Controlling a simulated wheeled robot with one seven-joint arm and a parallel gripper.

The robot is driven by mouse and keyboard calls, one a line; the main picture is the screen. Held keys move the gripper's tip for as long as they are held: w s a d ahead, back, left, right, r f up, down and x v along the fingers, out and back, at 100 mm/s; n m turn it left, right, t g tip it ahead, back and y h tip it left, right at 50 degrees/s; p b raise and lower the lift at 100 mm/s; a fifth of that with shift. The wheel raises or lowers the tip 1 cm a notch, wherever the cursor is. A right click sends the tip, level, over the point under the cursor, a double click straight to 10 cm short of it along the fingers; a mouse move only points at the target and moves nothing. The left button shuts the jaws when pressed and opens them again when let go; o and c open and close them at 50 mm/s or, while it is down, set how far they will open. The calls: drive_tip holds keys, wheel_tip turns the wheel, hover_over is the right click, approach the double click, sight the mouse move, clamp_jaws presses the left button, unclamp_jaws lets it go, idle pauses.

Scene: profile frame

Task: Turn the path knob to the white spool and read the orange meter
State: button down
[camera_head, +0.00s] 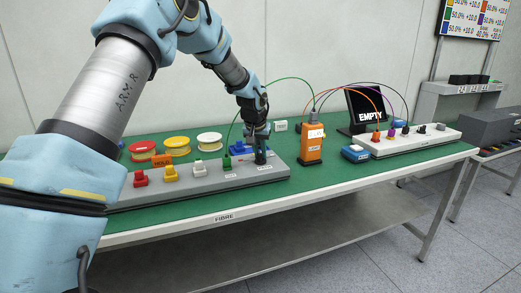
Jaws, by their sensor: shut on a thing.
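My gripper (260,157) points down at the right part of the long grey panel (215,184). It is shut on a dark upright piece there, which I take to be the path knob; the fingers mostly hide it, and its setting cannot be read. Red, yellow, white and green plugs stand along the panel to the left. The white spool (209,140) lies behind the panel, beside a yellow spool (177,145) and a red one (142,149). The orange meter (311,145) stands upright to the right of my gripper; its reading is too small to tell.
An orange HOLD sign (162,160) stands behind the panel. A blue box (355,154) and a white strip of coloured plugs (415,139) are on the right. Cables arch from the meter to the plugs. A dark screen (367,107) reads EMPTY. Green tabletop (330,176) is bare in front.

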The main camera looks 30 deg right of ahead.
drive_tip(key=shift+m+g+h+p, duration=0.55)
drive_tip(key=shift+m+p, duration=0.55)
drive_tip(key=shift+m, duration=0.8)
drive_tip(key=c, duration=0.8)
unclamp_jaws()
drive_tip(key=shift+w, duration=0.1)
drive_tip(key=b+v, duration=0.2)
drive_tip(key=v, duration=0.9)
drive_tip(key=shift+w, duration=0.1)
drive_tip(key=shift+f, duration=0.1)
